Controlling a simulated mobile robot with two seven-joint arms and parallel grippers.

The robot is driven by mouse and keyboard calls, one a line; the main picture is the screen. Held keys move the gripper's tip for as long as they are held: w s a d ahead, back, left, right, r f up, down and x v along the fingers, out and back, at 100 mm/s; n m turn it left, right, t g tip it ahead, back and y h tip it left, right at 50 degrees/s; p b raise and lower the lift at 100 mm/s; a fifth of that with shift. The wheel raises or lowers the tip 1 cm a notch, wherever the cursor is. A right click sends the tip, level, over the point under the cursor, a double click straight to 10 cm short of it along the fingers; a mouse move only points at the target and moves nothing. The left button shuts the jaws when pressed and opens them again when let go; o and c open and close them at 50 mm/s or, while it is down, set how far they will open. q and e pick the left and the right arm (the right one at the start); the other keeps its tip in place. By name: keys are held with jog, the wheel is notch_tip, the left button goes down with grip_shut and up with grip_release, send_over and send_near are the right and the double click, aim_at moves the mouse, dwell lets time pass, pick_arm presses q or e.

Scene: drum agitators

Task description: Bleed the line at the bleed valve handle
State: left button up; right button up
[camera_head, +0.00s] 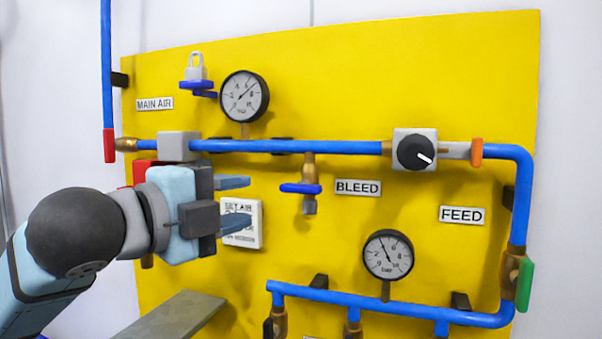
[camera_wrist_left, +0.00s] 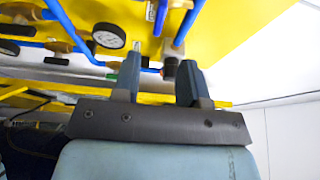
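The blue bleed valve handle (camera_head: 301,188) sits crosswise on a short brass drop below the blue main pipe (camera_head: 280,146), left of the BLEED label (camera_head: 358,187). A grey outlet end (camera_head: 310,207) shows under it. My left gripper (camera_head: 242,203) is open, left of the handle, with its fingers pointing right towards it. They are apart from the handle in the head view, with nothing seen between them. In the left wrist view both fingers (camera_wrist_left: 158,82) also stand apart, and I cannot make out the bleed handle there. My right gripper is out of view.
A gauge (camera_head: 244,96), a black regulator knob (camera_head: 415,152) and an orange handle (camera_head: 477,149) are along the upper line. A lower gauge (camera_head: 388,255) and green feed handle (camera_head: 524,284) stand right. A white sign (camera_head: 241,236) is behind my fingers.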

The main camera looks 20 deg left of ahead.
aim_at(295, 189)
pick_arm(q)
jog(key=p+x, duration=0.1)
jog(key=x, duration=1.1)
jog(key=shift+w+d+f+p, duration=0.1)
jog(key=shift+p, duration=0.25)
grip_shut()
